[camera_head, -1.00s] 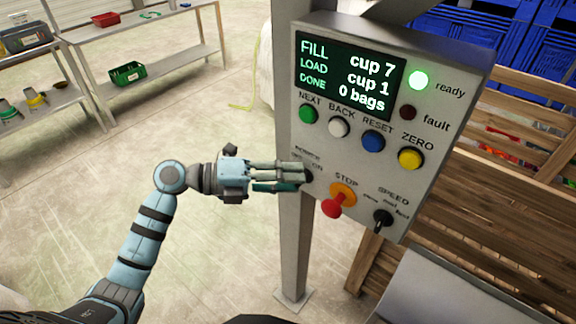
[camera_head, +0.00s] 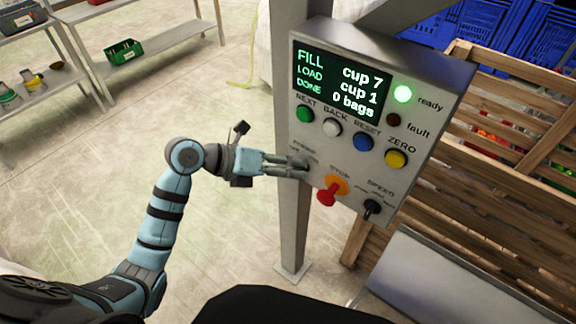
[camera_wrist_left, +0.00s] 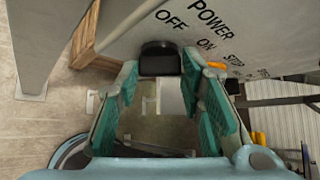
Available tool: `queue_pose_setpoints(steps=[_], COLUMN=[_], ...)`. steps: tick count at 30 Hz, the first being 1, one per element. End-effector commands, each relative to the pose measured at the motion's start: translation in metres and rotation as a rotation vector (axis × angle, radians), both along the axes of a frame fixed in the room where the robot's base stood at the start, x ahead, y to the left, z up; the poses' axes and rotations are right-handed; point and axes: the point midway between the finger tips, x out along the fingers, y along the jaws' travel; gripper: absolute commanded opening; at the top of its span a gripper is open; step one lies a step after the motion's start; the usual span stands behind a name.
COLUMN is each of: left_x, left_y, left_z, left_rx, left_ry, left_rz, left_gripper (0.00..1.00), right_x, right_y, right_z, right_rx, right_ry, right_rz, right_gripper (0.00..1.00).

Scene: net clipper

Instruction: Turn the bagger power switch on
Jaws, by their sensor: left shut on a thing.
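The control box (camera_head: 352,180) has the POWER label at its lower left, and OFF and ON are readable in the left wrist view. The power switch is a dark knob (camera_wrist_left: 160,58) in the left wrist view, between the fingertips. In the head view the fingers mostly hide it. My left gripper (camera_head: 297,166) reaches the box from the left, its fingers closed around the knob; it also shows in the left wrist view (camera_wrist_left: 160,76). Which way the knob points I cannot tell. My right gripper is out of view.
A red and orange STOP button (camera_head: 331,190) sits just right of the fingers, and a SPEED knob (camera_head: 372,208) farther right. The screen (camera_head: 338,82) and green ready lamp (camera_head: 403,94) are lit. A metal post stands under the box. A wooden crate (camera_head: 480,165) is on the right.

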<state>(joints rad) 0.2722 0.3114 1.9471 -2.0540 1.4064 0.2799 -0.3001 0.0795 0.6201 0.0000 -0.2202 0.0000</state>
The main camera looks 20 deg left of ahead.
Motion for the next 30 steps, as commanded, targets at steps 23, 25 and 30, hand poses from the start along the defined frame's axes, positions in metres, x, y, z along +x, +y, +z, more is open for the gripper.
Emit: queue_pose_setpoints(steps=[23,25,30], left_x=[0.000,-0.002,-0.020], left_y=[0.001,0.006,0.034], left_z=[0.000,0.002,0.020], left_rx=[0.002,0.004,0.012], left_ry=[-0.002,-0.001,-0.002], left_rz=[0.001,0.002,0.003], left_gripper=[0.55,0.55,0.55], right_x=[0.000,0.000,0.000], right_y=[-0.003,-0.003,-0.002], right_z=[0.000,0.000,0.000], right_rx=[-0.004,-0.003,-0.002], right_ry=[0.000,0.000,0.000], right_rz=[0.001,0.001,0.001], right_gripper=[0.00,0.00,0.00])
